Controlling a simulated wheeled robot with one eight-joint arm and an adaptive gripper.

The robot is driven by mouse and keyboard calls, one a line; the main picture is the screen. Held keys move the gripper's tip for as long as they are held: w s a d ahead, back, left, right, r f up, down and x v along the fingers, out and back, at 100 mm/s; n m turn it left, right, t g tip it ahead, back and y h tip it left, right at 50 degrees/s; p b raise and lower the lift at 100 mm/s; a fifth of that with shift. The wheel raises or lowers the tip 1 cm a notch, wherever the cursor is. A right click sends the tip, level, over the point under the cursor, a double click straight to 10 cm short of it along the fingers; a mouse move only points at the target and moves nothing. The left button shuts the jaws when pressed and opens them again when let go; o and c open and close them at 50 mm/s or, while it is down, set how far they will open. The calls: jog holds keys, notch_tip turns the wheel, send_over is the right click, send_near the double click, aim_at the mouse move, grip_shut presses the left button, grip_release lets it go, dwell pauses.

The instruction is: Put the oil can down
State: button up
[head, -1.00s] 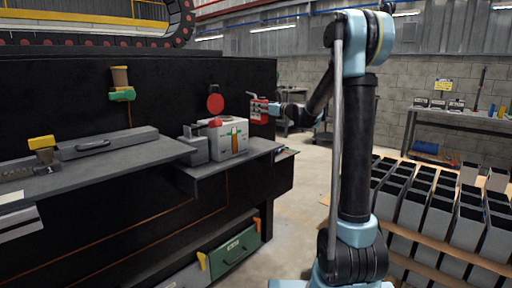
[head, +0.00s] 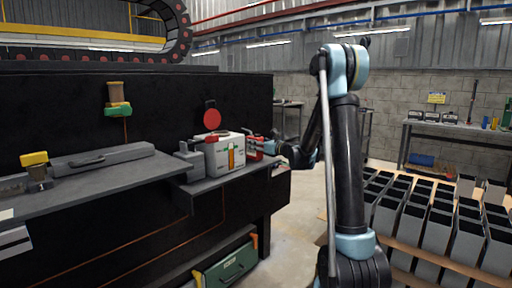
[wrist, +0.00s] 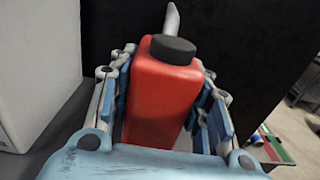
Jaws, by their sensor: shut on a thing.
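The oil can is a red, boxy can with a black cap and a pale spout, and it fills the middle of the wrist view (wrist: 165,95). My gripper (wrist: 170,105) is shut on it, with blue finger pads on both sides. In the head view the small red can (head: 254,150) shows just right of the white box, with my gripper (head: 266,146) around it from the right. The can looks upright at the right end of the grey shelf (head: 235,180). Its base is hidden, so I cannot tell whether it touches the shelf.
A grey case (head: 190,160) is farther left. The dark machine wall (head: 150,110) rises behind. Crates of grey bins (head: 430,215) stand right.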

jog(key=shift+f, duration=0.15)
jog(key=o, duration=1.4)
jog(key=shift+o, duration=0.2)
jog(key=v, duration=1.2)
jog(key=s+d+f+n+g+h, duration=0.25)
jog(key=s+n, duration=0.45)
jog(key=s, duration=0.5)
jog(key=s+d+f+n+g+h, duration=0.1)
jog(key=s+f+n+g+h, duration=0.25)
jog(key=s+n, duration=0.6)
jog(key=s+d+f+n+g+h, duration=0.1)
jog(key=s+d+f+n+h, duration=0.3)
jog(key=s, duration=0.8)
jog(key=s+d+f+n+g+h, duration=0.1)
jog(key=s+d+f+n+h, duration=0.3)
jog(key=s+d+f, duration=0.4)
jog(key=s+d+n, duration=0.1)
jog(key=s+d, duration=0.2)
jog(key=shift+s+d+f+g, duration=0.15)
jog(key=shift+s+g, duration=0.25)
